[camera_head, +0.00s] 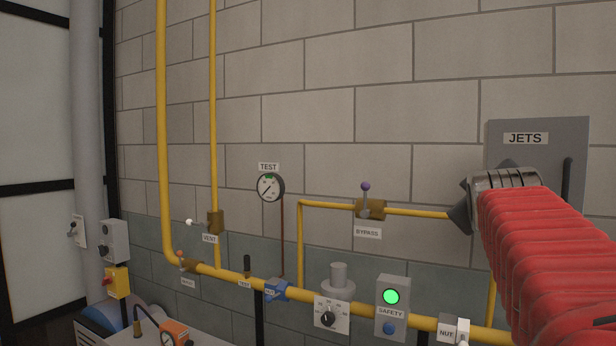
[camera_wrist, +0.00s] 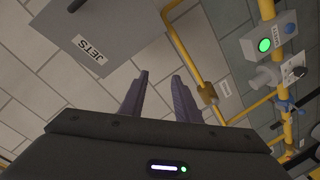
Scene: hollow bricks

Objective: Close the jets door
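The jets door (camera_head: 540,140) is a grey metal panel with a JETS label and a dark vertical handle (camera_head: 567,180) near its right edge. It is on the wall at the right in the head view, and my red-sleeved arm covers its lower part. The door also shows at the upper left of the wrist view (camera_wrist: 125,30), turned, with its label readable. I cannot tell whether it is ajar. My gripper (camera_wrist: 160,84) is open and empty, its two dark fingers apart in front of the wall. In the head view the arm mostly hides it.
A yellow bypass pipe (camera_head: 325,204) with a purple-knobbed valve (camera_head: 366,200) runs left of the door. Below are a safety box (camera_head: 392,308) with a green light and a dial (camera_head: 329,317). A test gauge (camera_head: 270,187) hangs further left. The upper middle wall is bare.

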